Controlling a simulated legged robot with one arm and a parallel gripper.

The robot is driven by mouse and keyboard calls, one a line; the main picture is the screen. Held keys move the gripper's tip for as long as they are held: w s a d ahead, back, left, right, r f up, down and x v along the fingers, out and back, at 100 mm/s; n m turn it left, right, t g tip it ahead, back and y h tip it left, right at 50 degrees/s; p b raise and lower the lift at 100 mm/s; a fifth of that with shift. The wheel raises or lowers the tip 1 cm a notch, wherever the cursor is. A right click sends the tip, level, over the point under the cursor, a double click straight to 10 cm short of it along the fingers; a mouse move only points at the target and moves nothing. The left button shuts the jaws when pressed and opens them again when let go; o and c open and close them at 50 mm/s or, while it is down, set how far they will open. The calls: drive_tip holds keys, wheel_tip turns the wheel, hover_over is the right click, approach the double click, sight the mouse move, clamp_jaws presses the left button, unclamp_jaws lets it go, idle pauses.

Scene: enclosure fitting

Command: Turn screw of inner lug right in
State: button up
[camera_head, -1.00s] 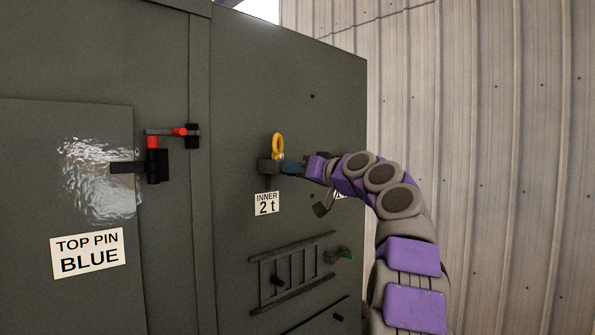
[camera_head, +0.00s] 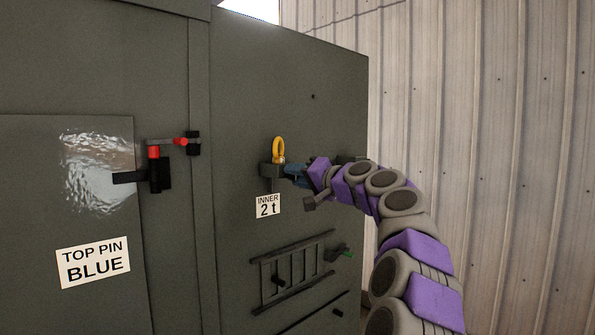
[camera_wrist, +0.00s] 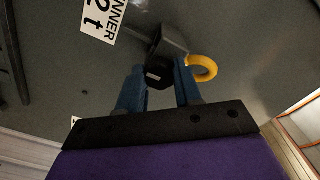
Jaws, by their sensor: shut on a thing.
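The inner lug (camera_head: 268,169) is a dark block on the grey panel, with a yellow eye ring (camera_head: 278,149) standing upright on it. The INNER 2 t label (camera_head: 268,206) is just below. My gripper (camera_head: 291,169) comes from the right and meets the lug's right side. In the wrist view, the black hex head of the screw (camera_wrist: 157,73) sits between the blue fingers of my gripper (camera_wrist: 160,82), which are shut on it. The lug block (camera_wrist: 172,42) and the yellow ring (camera_wrist: 203,69) show just beyond. The screw's shank is hidden.
A red and black latch (camera_head: 160,165) is at left, above the TOP PIN BLUE label (camera_head: 93,262). A corrugated wall (camera_head: 480,120) stands at right.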

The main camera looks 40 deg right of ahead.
drive_tip(key=shift+m, duration=0.3)
drive_tip(key=o, duration=0.7)
drive_tip(key=shift+c, duration=0.2)
drive_tip(key=o, duration=0.4)
drive_tip(key=shift+d+f, duration=0.1)
drive_tip(key=shift+d, duration=0.25)
drive_tip(key=shift+a, duration=0.1)
drive_tip(key=s+b, duration=0.1)
drive_tip(key=s, duration=0.4)
drive_tip(key=s+d+b, duration=0.1)
drive_tip(key=s, duration=0.5)
drive_tip(key=s+b, duration=0.1)
drive_tip(key=s, duration=0.5)
drive_tip(key=shift+s+d, duration=0.1)
drive_tip(key=shift+d, duration=0.3)
